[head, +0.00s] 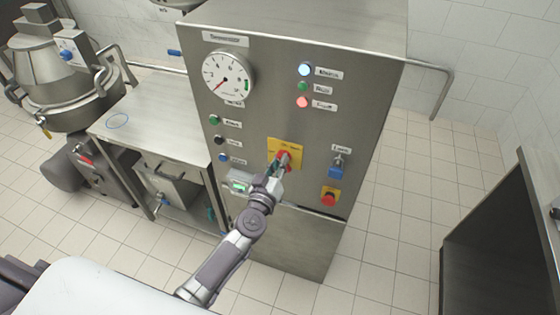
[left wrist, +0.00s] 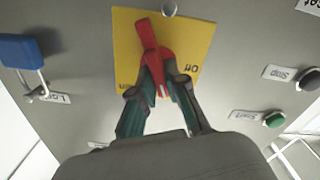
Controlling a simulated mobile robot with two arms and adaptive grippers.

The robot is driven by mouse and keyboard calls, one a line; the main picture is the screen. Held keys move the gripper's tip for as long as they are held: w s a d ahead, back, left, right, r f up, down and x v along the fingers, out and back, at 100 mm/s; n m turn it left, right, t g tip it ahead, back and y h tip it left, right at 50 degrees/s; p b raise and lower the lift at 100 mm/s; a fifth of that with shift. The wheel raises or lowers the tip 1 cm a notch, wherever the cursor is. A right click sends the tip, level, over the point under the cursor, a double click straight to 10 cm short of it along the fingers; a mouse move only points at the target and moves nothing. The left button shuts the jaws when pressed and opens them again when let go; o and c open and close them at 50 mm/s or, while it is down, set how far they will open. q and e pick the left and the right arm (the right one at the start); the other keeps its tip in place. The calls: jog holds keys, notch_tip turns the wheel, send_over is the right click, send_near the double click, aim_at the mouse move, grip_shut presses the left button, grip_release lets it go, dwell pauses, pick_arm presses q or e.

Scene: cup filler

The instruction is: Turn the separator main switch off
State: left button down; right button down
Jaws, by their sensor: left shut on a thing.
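The separator main switch is a red rotary handle (left wrist: 152,40) on a yellow plate (left wrist: 190,28) on the steel cabinet front (head: 270,60). In the left wrist view the handle lies nearly upright in the picture, with its upper end leaning slightly left. The word "Off" shows upside down on the right of the plate, and another label, partly covered, is at its lower left. My left gripper (left wrist: 163,78) is shut on the handle, with one finger on each side of its near part. In the head view my gripper hides much of the switch. My right gripper is not in view.
A blue padlock (head: 336,172) and a red emergency stop button (head: 329,198) sit right of the switch. Several lamps and buttons and a round gauge (head: 228,75) are on the panel. A steel table (head: 150,115) stands left. Tiled floor (head: 385,240) is clear at right.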

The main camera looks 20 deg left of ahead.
pick_arm(q)
jog(key=shift+a+f+n+b, duration=0.15)
jog(key=shift+n+b, duration=0.3)
jog(key=shift+n, duration=2.75)
jog(key=shift+f+n+b, duration=0.15)
jog(key=shift+n+b, duration=0.25)
jog(key=shift+n, duration=2.8)
jog(key=c, duration=1.2)
grip_release()
jog(key=s, duration=1.2)
jog(key=shift+a, duration=0.2)
jog(key=shift+f, duration=0.1)
